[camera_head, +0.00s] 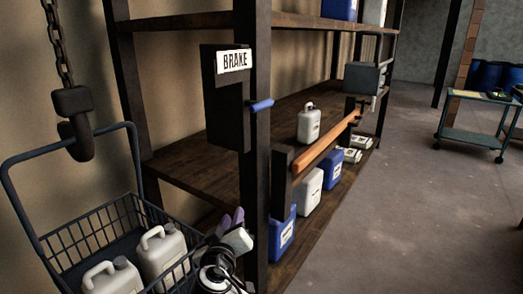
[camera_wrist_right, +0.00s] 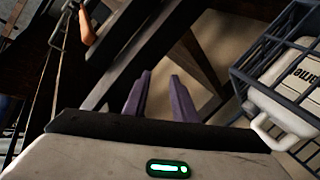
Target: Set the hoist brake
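The brake is a dark box (camera_head: 225,105) on the shelf's front post, with a white "BRAKE" label (camera_head: 234,60). A blue lever handle (camera_head: 261,105) sticks out from its right side, roughly level. My right gripper (camera_head: 232,216) is low at the bottom middle, below the brake box and apart from it, beside the basket. Its purple fingers also show in the right wrist view (camera_wrist_right: 160,97), spread with nothing between them. The hoist chain (camera_head: 58,40) carries a dark hook (camera_head: 78,130) at the basket's bail. My left gripper is not in view.
The wire basket (camera_head: 70,240) at lower left holds pale jugs (camera_head: 162,254); it also shows in the right wrist view (camera_wrist_right: 245,72). The shelf (camera_head: 200,172) holds white and blue jugs behind an orange bar (camera_head: 325,142). A cart (camera_head: 478,138) stands far right. The floor between is clear.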

